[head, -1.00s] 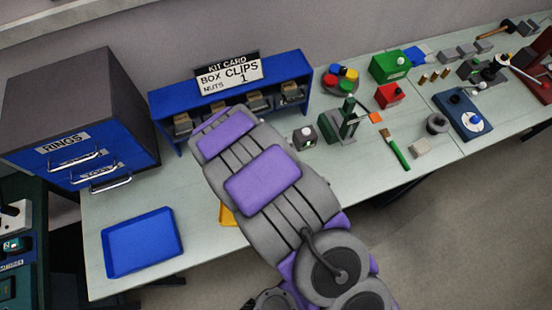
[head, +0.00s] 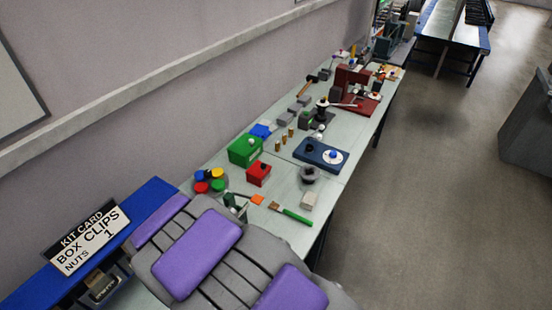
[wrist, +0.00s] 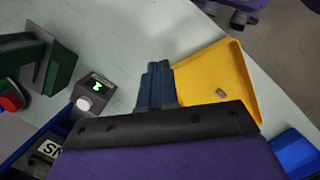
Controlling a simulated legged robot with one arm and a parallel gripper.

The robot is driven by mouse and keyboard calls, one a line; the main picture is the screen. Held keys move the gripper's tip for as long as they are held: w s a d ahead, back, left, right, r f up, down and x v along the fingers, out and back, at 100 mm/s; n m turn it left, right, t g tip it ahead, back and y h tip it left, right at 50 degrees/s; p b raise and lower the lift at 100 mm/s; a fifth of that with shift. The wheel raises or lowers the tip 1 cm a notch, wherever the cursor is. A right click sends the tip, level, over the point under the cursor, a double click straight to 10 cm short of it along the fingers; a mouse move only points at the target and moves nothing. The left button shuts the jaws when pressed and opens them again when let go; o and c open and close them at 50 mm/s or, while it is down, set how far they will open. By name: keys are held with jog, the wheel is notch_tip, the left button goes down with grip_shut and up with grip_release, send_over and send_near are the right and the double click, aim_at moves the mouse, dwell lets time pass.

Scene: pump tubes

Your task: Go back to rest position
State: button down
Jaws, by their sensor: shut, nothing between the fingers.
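In the wrist view, my gripper (wrist: 158,84) has its dark blue fingers together over the pale worktop, with nothing seen between them. In the head view my grey and purple arm fills the lower middle and hides the gripper.
A grey box with a lit display (wrist: 93,91) and a green device (wrist: 28,62) stand left of the gripper. A blue tray (wrist: 293,150) is at lower right. The blue kit rack (head: 150,203) stands beside my arm. Open floor (head: 410,220) lies right of the bench.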

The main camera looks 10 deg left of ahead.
jog(key=w+d+r+m+g+b, duration=0.1)
jog(key=d+r+m+b, duration=0.1)
jog(key=d+r+m, duration=0.6)
jog(key=w+d+r+m+g+b, duration=0.1)
jog(key=w+d+r+m+b, duration=0.15)
jog(key=d, duration=0.95)
jog(key=s+d+r+m+g+y+b, duration=0.1)
jog(key=s+d+r+m+b, duration=0.3)
jog(key=s+d+m, duration=0.8)
jog(key=s+y, duration=0.1)
jog(key=s, duration=0.2)
jog(key=shift+s+d+r, duration=0.15)
jog(key=shift+s+d, duration=0.05)
jog(key=shift+s, duration=0.1)
jog(key=c, duration=1.8)
grip_release()
